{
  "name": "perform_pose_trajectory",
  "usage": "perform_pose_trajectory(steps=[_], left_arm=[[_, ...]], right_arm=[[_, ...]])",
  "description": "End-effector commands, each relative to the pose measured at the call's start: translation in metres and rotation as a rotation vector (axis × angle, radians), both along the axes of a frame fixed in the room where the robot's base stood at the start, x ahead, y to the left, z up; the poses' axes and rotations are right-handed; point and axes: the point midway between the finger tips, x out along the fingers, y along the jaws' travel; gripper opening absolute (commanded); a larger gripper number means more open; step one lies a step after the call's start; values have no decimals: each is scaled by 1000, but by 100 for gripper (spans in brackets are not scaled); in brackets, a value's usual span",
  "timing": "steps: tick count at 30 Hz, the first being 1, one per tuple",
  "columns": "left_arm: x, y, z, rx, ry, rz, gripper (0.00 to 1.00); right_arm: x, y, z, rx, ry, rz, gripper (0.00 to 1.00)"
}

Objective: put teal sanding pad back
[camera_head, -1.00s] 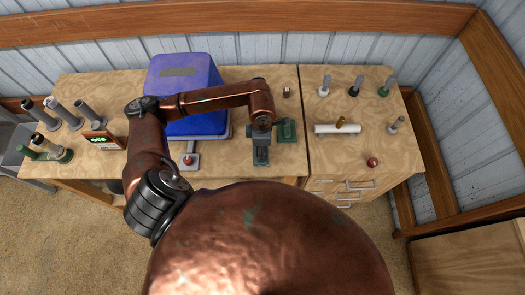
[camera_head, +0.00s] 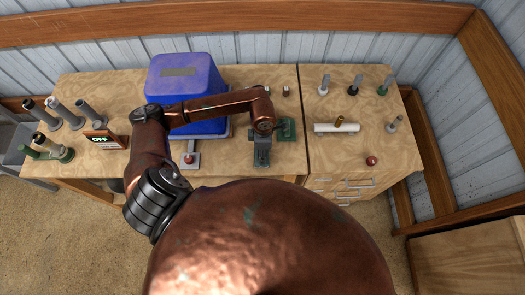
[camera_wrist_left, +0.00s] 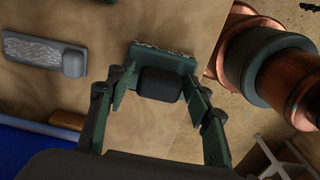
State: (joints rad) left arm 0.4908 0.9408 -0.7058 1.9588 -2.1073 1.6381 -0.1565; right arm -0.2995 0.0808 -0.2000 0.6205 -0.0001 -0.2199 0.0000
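The teal sanding pad (camera_wrist_left: 177,62) is in the left wrist view, with its dark knob (camera_wrist_left: 160,84) facing the camera and a speckled far edge. My left gripper (camera_wrist_left: 161,76) has its two green fingers spread on either side of the knob. A narrow gap shows beside it, and firm contact is not visible. In the head view my left gripper (camera_head: 262,150) is low over the worktop near its front edge, where the pad is hard to tell from the gripper. My right gripper is not in view.
A green stepped block (camera_head: 287,129) stands just right of my gripper. A blue box (camera_head: 184,80) is to the left, behind a red button (camera_head: 189,159). A grey pad (camera_wrist_left: 42,50) lies nearby in the wrist view. A white bar (camera_head: 337,128) and several pegs occupy the right cabinet.

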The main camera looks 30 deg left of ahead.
Motion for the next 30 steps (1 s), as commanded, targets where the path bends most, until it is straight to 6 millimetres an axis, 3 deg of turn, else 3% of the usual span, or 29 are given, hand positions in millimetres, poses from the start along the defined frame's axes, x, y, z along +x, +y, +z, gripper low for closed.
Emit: perform_pose_trajectory(steps=[14, 30], left_arm=[[1, 0, 9, 0, -4, -1, 53], [3, 0, 109, 0, -4, -1, 53]], right_arm=[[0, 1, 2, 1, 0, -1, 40], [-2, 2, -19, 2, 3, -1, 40]])
